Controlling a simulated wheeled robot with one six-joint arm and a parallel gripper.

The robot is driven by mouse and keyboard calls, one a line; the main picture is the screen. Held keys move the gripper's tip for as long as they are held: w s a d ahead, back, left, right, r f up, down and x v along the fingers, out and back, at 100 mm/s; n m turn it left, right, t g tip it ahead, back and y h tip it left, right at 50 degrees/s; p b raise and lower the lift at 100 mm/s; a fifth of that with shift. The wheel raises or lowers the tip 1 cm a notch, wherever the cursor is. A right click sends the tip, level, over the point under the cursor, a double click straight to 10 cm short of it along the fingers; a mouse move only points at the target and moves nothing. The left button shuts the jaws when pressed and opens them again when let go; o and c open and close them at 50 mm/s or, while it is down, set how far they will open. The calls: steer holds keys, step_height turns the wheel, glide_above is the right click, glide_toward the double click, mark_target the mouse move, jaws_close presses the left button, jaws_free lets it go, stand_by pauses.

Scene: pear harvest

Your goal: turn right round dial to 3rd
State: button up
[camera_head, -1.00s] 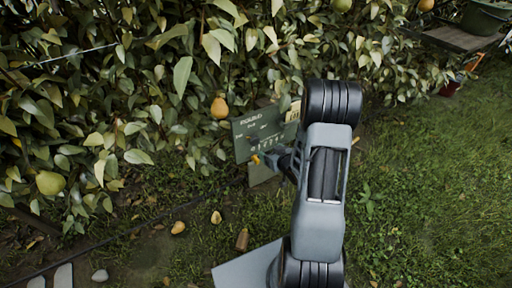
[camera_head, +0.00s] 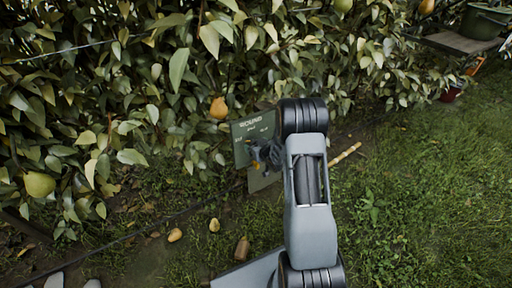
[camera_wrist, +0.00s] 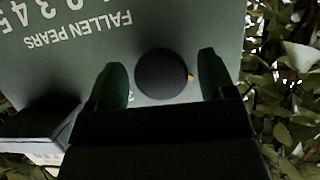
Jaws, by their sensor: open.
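A dark round dial (camera_wrist: 162,68) sits on the green panel (camera_wrist: 75,55) in the wrist view. A small yellow mark shows at its right edge. My gripper (camera_wrist: 161,82) is open, with one finger on each side of the dial and apart from it. The panel's words "FALLEN PEARS" and a row of numbers read upside down at the upper left. In the head view the panel (camera_head: 241,151) stands before the foliage, and my gripper (camera_head: 264,156) is at its lower part, hiding much of it.
A dark box-like part (camera_wrist: 40,122) stands out at the lower left in the wrist view. Leafy branches with a hanging pear (camera_head: 218,108) are close behind and left of the panel. Open grass (camera_head: 430,190) lies to the right. A green pot (camera_head: 484,22) stands on a bench.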

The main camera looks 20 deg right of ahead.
steer(key=shift+c, duration=0.2)
steer(key=c, duration=0.8)
steer(key=shift+c, duration=0.2)
steer(key=shift+p, duration=0.3)
steer(key=shift+d+f+m+t+y+p, duration=0.1)
steer(key=shift+m+t+y+p, duration=0.85)
steer(key=shift+m, duration=2.3)
steer(key=shift+a+r+m+t+y+p, duration=0.15)
steer(key=shift+m+t+y, duration=0.45)
steer(key=shift+m+y, duration=1.75)
steer(key=shift+d+f+m+t+y+p, duration=0.25)
steer(key=shift+m+t+p, duration=0.45)
steer(key=shift+m, duration=3.4)
steer(key=shift+a+r+m, duration=0.1)
steer(key=shift+r+m, duration=0.05)
steer(key=shift+m, duration=0.15)
